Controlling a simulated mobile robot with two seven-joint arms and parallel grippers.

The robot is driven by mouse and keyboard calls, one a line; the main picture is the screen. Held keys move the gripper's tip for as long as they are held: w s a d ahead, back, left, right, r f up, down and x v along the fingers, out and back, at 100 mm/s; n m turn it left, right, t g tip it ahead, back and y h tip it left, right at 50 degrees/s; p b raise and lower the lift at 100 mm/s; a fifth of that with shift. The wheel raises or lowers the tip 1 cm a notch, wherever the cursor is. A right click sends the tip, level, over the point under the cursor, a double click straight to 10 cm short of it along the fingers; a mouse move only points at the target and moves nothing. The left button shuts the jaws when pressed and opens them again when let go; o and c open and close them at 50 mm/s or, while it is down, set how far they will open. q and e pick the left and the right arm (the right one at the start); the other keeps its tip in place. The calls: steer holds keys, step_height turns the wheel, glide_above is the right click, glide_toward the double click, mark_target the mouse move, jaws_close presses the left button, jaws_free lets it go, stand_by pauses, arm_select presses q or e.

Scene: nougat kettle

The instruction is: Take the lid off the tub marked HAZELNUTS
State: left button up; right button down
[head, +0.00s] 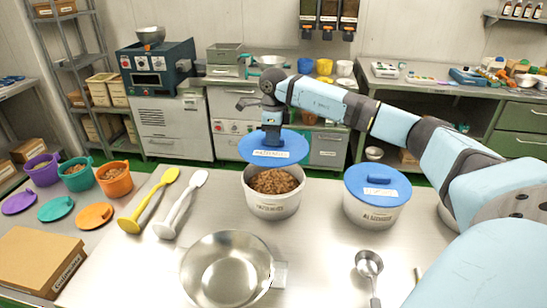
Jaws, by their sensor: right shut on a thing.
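The white tub marked HAZELNUTS (273,206) stands on the steel table, open at the top, with brown nuts (273,182) showing inside. Its round blue lid (291,150) is in the air just above and behind the tub's rim, apart from it at the front. My right gripper (271,137) is shut on the lid, holding it from above by the handle, which the fingers hide. The left gripper is not in view.
A second tub (374,212), its label reading like almonds, stands right with its blue lid (378,184) on. Bare table lies between bowl and scoop.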

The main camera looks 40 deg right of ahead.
step_height(320, 180, up, 9)
steer(key=shift+r+p, duration=1.15)
steer(key=shift+r, duration=0.55)
steer(key=shift+a+f, duration=0.1)
